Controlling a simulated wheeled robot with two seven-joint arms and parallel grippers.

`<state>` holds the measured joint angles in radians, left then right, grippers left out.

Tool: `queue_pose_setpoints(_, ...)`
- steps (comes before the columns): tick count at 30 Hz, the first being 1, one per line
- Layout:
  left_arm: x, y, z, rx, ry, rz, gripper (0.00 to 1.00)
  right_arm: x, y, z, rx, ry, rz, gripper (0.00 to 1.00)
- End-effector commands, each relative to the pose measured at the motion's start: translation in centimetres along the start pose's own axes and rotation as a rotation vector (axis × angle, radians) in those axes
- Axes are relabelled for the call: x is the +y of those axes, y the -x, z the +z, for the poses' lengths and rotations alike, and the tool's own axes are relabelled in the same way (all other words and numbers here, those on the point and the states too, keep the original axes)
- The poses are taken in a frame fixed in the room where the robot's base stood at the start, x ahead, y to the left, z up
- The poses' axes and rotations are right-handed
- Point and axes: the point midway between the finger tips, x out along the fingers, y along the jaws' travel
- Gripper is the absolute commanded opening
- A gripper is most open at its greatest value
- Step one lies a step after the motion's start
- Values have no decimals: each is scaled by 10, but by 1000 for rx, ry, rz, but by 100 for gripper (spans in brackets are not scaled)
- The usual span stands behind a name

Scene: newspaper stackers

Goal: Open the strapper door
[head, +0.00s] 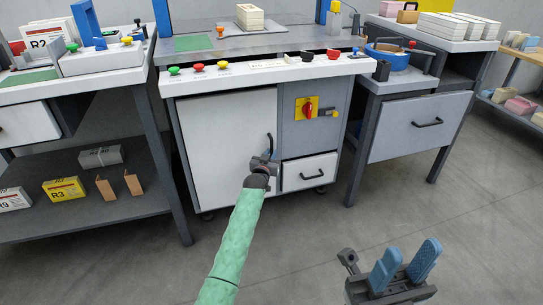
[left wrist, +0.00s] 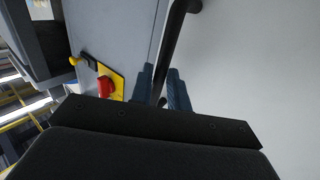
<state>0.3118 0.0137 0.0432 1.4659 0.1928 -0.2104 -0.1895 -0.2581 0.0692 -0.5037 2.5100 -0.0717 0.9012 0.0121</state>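The strapper door (head: 228,130) is a white panel on the front of the middle cabinet and sits flush in its frame, shut. Its dark upright handle (head: 271,146) is near the door's right edge. My left gripper (head: 264,161) is at the lower part of this handle. In the left wrist view the black handle (left wrist: 176,40) runs down between the blue fingertips of my left gripper (left wrist: 160,88), which sit close on both sides of it. My right gripper (head: 405,267) is empty and low at the front right, its blue fingers apart.
A grey panel with a red and yellow switch (head: 308,108) and a small drawer (head: 309,172) are right of the door. A left bench (head: 80,190) and a right drawer unit (head: 420,125) flank the cabinet. The floor (head: 330,235) in front is clear.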

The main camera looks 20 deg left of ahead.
Motion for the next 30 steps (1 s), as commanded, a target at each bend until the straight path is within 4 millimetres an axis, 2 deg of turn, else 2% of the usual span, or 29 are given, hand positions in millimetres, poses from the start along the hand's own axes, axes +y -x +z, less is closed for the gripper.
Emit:
queue_pose_setpoints(5,0,-11,0,0,0,0,17,-1,4,0,-5,2,-4,36)
queue_pose_setpoints(14,0,-13,0,-1,1,0,17,-1,5,1,-7,3,-5,36)
queue_pose_setpoints(17,0,-13,0,-1,1,0,1,-1,5,1,-7,3,-5,36)
queue_pose_setpoints(18,0,-13,0,-1,1,0,0,-1,5,1,-7,3,-5,36)
queue_pose_setpoints(30,-5,-8,-1,-1,0,7,0,0,1,1,-4,1,-5,36)
